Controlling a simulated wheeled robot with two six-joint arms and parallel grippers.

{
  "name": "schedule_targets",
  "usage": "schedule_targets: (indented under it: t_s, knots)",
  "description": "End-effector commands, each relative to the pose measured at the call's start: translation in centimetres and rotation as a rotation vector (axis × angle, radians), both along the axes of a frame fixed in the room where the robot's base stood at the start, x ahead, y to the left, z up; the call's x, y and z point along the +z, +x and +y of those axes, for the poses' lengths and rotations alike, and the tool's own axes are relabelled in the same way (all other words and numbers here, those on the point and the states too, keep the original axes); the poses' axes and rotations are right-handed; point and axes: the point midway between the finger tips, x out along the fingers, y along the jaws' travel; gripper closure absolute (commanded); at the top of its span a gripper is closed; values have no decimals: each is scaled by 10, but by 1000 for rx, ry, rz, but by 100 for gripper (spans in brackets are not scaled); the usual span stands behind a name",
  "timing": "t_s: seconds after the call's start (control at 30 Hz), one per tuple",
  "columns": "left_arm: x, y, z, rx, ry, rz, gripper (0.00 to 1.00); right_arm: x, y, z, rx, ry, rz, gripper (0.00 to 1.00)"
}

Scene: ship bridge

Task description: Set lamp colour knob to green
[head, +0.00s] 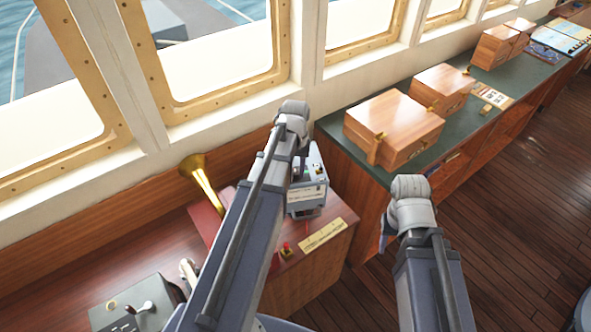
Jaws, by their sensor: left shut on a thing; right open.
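A grey signal lamp box (308,205) stands on the wooden cabinet below the windows. Small coloured marks show on its upper face, and the lamp colour knob is hidden behind my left arm and gripper. My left gripper (301,168) is at the top of the box, shut on what appears to be the knob; its fingertips are mostly covered by the arm. The knob's setting cannot be read. My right gripper (384,240) is open and empty, pointing down beside the cabinet's right side, apart from the box.
A brass horn (200,178) stands left of the lamp box. A grey lever console (130,308) is at lower left. Wooden boxes (394,128) line the green-topped counter at right.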

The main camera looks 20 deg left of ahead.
Motion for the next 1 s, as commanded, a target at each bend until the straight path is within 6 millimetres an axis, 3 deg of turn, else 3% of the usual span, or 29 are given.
schedule_targets:
  t_s: [0.6,1.0]
  knots:
    - [0,0,1,-579,0,0,100,0,0,0,0,0,0,50]
    - [0,0,1,-855,0,0,100,0,0,0,0,0,0,50]
